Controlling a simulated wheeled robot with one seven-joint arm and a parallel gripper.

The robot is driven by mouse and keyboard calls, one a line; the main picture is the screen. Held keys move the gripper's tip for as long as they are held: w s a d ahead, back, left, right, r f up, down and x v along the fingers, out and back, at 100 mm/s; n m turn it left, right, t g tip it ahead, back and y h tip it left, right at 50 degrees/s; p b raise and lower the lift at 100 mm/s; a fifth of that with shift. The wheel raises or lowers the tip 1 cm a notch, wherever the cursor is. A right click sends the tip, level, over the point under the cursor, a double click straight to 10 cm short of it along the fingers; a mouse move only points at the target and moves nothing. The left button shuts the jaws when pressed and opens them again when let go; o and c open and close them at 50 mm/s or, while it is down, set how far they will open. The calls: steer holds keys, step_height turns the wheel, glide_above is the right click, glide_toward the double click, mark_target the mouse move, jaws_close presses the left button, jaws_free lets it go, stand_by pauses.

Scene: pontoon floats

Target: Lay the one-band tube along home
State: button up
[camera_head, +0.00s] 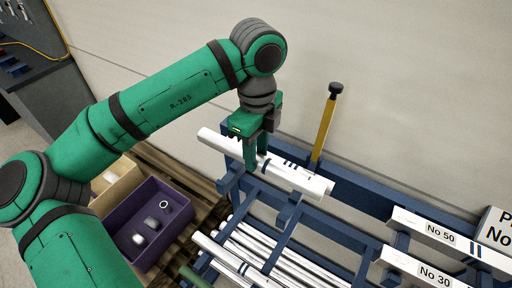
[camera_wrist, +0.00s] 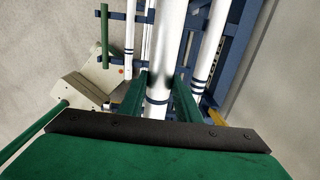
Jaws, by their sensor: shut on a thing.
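The tube slants from upper left to lower right. A second white tube with several dark bands (camera_wrist: 209,45) lies beside it; the two overlap in the head view. I cannot tell whether the held tube touches the rack. No place marked home is readable.
More white tubes (camera_head: 285,262) lie lower in the rack. A yellow post (camera_head: 323,130) with a black cap stands behind it. Labelled white bars, No 50 (camera_head: 440,232) and No 30 (camera_head: 432,273), are at the right. A purple bin (camera_head: 172,190) with small parts sits left.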

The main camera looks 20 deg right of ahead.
step_height(320, 180, down, 7)
stand_by(0.8)
steer(key=shift+f, duration=0.1)
steer(key=shift+s, duration=0.15)
stand_by(0.4)
steer(key=shift+w, duration=0.2)
stand_by(0.5)
steer(key=shift+s, duration=0.2)
steer(key=shift+f, duration=2.3)
stand_by(0.5)
steer(key=o, duration=1.2)
